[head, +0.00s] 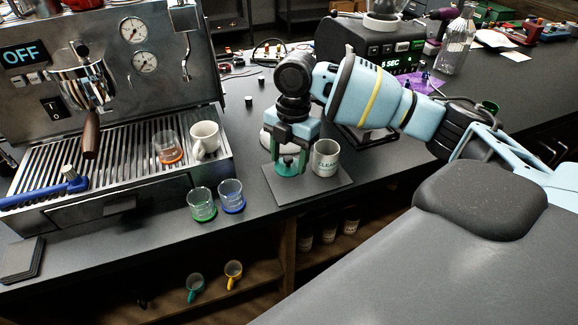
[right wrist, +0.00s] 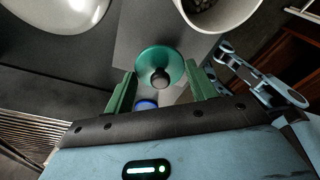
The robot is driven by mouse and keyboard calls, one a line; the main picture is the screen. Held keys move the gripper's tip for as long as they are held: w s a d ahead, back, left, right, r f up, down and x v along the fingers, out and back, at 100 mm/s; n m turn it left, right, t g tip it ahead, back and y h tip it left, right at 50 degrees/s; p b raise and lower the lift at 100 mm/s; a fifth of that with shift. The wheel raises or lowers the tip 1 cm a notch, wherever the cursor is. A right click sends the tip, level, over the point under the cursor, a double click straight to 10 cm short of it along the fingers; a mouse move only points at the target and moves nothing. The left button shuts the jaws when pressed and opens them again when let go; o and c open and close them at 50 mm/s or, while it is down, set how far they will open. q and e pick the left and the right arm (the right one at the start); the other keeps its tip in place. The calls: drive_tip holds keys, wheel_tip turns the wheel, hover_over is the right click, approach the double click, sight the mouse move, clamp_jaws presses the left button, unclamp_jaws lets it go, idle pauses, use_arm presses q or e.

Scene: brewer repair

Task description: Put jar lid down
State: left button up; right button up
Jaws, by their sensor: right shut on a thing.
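The jar lid is a teal-green disc with a dark knob, seen in the head view (head: 288,166) and in the right wrist view (right wrist: 160,64). My right gripper (head: 289,160) is shut on the lid, with a green finger on either side of it, also in the right wrist view (right wrist: 161,92). The lid is over the left part of a dark square mat (head: 310,190), left of a white cup marked CLEAN (head: 326,158). I cannot tell whether the lid touches the mat. My left gripper is not in view.
A rounded white object (right wrist: 42,14) is close beside the lid, partly hidden behind my gripper in the head view. A green glass (head: 202,205) and a blue glass (head: 232,197) stand near the counter's front edge. The espresso machine (head: 120,70) is at left, the grinder (head: 400,50) behind.

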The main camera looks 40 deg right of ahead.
sight(289, 165)
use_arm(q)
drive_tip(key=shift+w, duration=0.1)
use_arm(e)
drive_tip(key=shift+s+f, duration=0.1)
drive_tip(key=shift+f, duration=1.55)
drive_tip(key=shift+f, duration=0.15)
drive_tip(key=o, duration=1)
drive_tip(key=shift+c, duration=0.2)
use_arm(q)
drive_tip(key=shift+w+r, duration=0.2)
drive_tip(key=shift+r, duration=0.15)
use_arm(e)
wheel_tip(289, 165, up, 12)
drive_tip(key=d, duration=0.1)
drive_tip(key=shift+w+d, duration=0.15)
drive_tip(key=shift+w, duration=0.1)
